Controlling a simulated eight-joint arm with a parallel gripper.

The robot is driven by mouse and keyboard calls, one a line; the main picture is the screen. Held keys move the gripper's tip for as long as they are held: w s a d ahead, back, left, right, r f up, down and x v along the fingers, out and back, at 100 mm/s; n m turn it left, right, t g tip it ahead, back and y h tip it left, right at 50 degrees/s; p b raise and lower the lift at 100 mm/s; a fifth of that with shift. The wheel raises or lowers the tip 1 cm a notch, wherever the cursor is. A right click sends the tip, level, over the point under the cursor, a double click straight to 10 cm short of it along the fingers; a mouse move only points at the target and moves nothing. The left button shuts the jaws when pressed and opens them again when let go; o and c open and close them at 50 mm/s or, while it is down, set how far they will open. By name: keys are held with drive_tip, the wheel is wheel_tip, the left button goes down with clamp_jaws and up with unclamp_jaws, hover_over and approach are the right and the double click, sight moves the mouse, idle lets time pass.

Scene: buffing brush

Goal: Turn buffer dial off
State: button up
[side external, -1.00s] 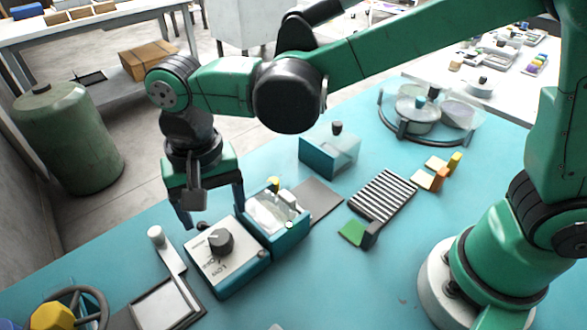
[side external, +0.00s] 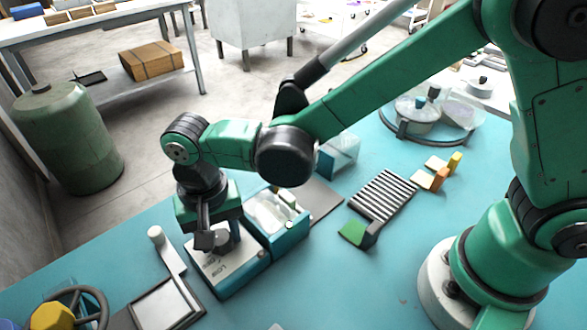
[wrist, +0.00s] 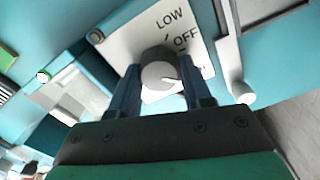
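The buffer dial is a dark round knob (side external: 221,238) on the pale top panel (side external: 236,266) of a teal box. In the wrist view the knob (wrist: 160,72) shows a grey face with a short white mark. The mark points to the lower right, below the printed OFF; LOW is printed above OFF, and a further label is mostly hidden by a finger. My gripper (wrist: 160,68) is down over the panel with one finger on each side of the knob. The fingers look open, with narrow gaps beside the knob; contact is not clear.
A clear-lidded teal unit (side external: 283,236) adjoins the dial box. A white-knobbed lever (side external: 166,250) and a framed pad (side external: 163,305) stand left of it.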

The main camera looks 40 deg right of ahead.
clamp_jaws()
drive_tip(key=n, duration=0.8)
drive_tip(key=shift+a+n, duration=0.1)
drive_tip(key=shift+n, duration=0.2)
idle(0.4)
drive_tip(key=o, duration=0.8)
unclamp_jaws()
